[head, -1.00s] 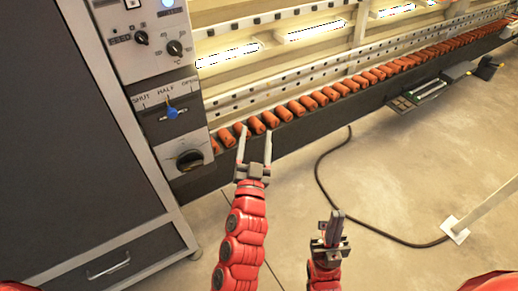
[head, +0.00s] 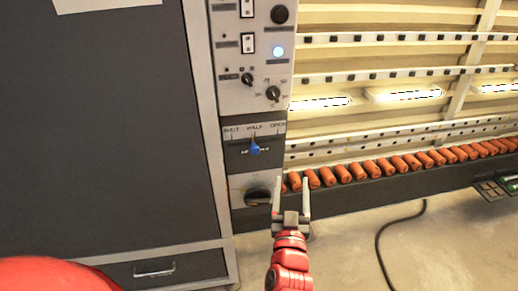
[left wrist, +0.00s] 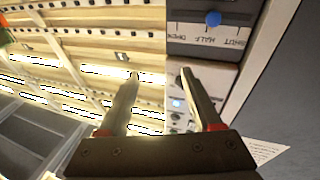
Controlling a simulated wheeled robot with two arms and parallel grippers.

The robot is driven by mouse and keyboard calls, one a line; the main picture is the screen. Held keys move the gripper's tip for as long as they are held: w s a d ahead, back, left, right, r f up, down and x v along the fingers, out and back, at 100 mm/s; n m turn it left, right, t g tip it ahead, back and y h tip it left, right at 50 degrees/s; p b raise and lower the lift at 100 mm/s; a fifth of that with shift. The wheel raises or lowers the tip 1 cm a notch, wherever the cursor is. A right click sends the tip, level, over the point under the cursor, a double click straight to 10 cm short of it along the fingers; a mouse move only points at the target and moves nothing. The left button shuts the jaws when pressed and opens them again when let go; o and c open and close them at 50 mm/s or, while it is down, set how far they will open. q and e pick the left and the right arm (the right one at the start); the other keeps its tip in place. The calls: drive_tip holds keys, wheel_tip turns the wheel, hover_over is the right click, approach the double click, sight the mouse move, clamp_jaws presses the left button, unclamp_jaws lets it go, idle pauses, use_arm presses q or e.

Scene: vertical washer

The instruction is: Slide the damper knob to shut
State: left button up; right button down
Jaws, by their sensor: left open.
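The damper knob (head: 255,149) is a small blue knob on a dark panel marked SHUT, HALF and OPEN. It sits at HALF, with SHUT on the left and OPEN on the right. In the left wrist view, the knob (left wrist: 213,18) shows at the top with the labels upside down. My left gripper (head: 291,182) is open and empty, below and right of the knob in the picture, apart from it. Its two spread fingers also show in the left wrist view (left wrist: 158,76). My right gripper is not in view.
A black dial (head: 258,196) is below the damper panel. Switches and smaller knobs (head: 272,93) are above it. A row of orange rollers (head: 343,174) runs to the right. A dark cabinet (head: 110,130) fills the left. A cable (head: 384,240) lies on the floor.

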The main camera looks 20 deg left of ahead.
use_arm(q)
drive_tip(key=s+a+f+n+g+y, duration=0.2)
drive_tip(key=a+f+n+g+y, duration=0.1)
drive_tip(key=a, duration=0.4)
drive_tip(key=b, duration=0.2)
approach(255, 153)
drive_tip(key=p+x, duration=0.3)
drive_tip(key=x, duration=0.6)
drive_tip(key=shift+w+a+r, duration=0.1)
drive_tip(key=shift+w+a, duration=0.05)
drive_tip(key=shift+w, duration=0.1)
drive_tip(key=shift+w+a, duration=0.2)
drive_tip(key=shift+w, duration=0.45)
drive_tip(key=shift+c, duration=0.2)
clamp_jaws()
